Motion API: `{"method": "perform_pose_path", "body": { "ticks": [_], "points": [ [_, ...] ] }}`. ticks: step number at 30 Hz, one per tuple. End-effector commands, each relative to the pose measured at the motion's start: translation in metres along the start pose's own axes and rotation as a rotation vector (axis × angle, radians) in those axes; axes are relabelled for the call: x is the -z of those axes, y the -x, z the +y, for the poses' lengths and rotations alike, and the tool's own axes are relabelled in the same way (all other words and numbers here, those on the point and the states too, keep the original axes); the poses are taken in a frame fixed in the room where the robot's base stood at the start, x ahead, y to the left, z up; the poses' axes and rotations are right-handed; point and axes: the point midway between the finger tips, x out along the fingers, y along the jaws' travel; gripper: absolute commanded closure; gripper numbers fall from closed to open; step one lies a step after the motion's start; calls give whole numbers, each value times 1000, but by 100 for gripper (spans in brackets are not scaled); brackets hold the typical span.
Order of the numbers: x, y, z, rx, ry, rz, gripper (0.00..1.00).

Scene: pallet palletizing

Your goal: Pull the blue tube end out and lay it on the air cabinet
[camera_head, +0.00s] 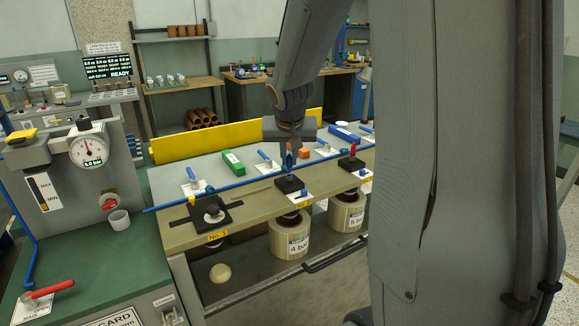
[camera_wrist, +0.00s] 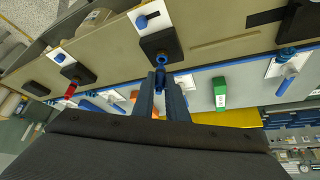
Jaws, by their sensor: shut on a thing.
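My gripper (camera_head: 290,155) points down over a black block (camera_head: 290,185) on the front of the long bench. It is shut on the blue tube end (camera_wrist: 161,60), which shows between the fingertips (camera_wrist: 161,76) in the wrist view. The block also shows there (camera_wrist: 160,42), close by the tube end. I cannot tell whether the tube end still sits in the block. The green-topped cabinet (camera_head: 75,240) at the left, which looks like the air cabinet, carries a red-handled valve (camera_head: 50,290) and a white pressure gauge (camera_head: 88,150).
A blue pipe (camera_head: 240,184) runs along the bench past several blue-handled valves. Another black block with a red fitting (camera_head: 351,163) is to the right.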

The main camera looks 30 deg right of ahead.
Motion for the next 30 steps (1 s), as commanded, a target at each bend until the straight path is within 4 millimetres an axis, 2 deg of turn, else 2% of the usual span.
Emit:
{"method": "perform_pose_path", "body": {
  "ticks": [16, 30],
  "points": [
    [13, 23, 0, 0, 1, 1, 100],
    [14, 24, 0, 0, 1, 0, 100]
  ]
}}
